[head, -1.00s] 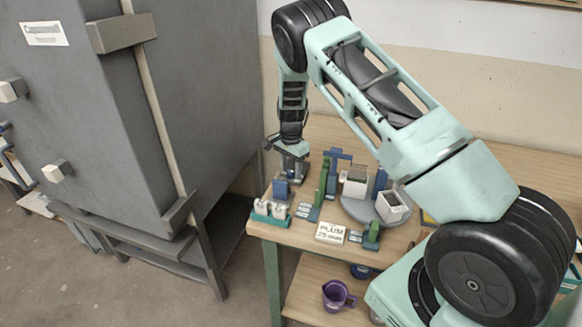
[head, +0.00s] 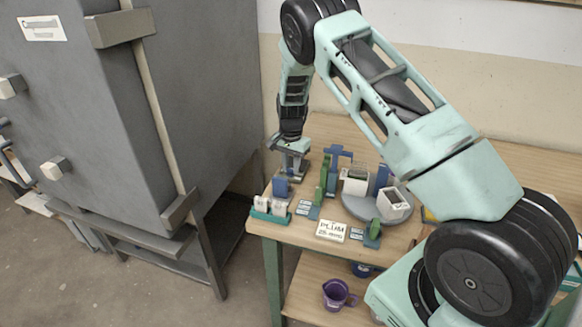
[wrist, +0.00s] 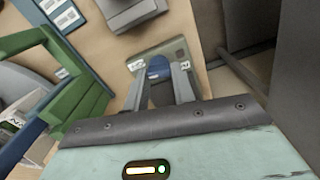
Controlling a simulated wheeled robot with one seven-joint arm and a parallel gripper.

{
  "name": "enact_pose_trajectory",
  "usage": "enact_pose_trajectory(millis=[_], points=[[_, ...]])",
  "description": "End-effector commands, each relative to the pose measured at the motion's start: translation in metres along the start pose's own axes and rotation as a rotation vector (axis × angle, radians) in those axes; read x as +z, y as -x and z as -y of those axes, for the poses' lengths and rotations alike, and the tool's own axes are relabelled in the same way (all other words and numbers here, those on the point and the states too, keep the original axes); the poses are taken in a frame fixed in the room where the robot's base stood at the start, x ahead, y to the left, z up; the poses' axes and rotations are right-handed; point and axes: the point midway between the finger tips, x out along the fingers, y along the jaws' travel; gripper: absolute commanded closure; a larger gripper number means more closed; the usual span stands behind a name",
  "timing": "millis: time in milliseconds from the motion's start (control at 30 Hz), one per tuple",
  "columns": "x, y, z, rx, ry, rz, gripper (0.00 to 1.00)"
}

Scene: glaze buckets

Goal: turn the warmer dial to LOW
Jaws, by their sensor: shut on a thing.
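The warmer, a flat grey-green box (wrist: 143,63) with small pale labels, lies on the wooden table in the wrist view. Its dial has a blue knob (wrist: 158,68). My gripper (wrist: 160,78) is over the warmer, with its two grey fingers shut on the blue knob from either side. The fingers hide part of the dial. I cannot read the labels or tell which setting the dial points at. In the head view my gripper (head: 292,166) is low at the back left of the table, and the warmer is mostly hidden.
Right of my gripper stand green and blue uprights and a round grey stand (head: 372,212) with small containers. A teal rack (head: 270,216) and a PLUM sign (head: 331,231) are near the front edge. A large grey cabinet (head: 110,110) stands to the left. A purple mug (head: 338,294) sits below.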

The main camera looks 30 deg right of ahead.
Motion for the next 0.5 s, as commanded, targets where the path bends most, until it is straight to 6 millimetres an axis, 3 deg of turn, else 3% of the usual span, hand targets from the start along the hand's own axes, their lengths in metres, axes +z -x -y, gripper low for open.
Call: enact_pose_trajectory(millis=[500], points=[[-0.0003, 0.0, 0.0017, -0.002, 0.435, -0.001, 0.97]])
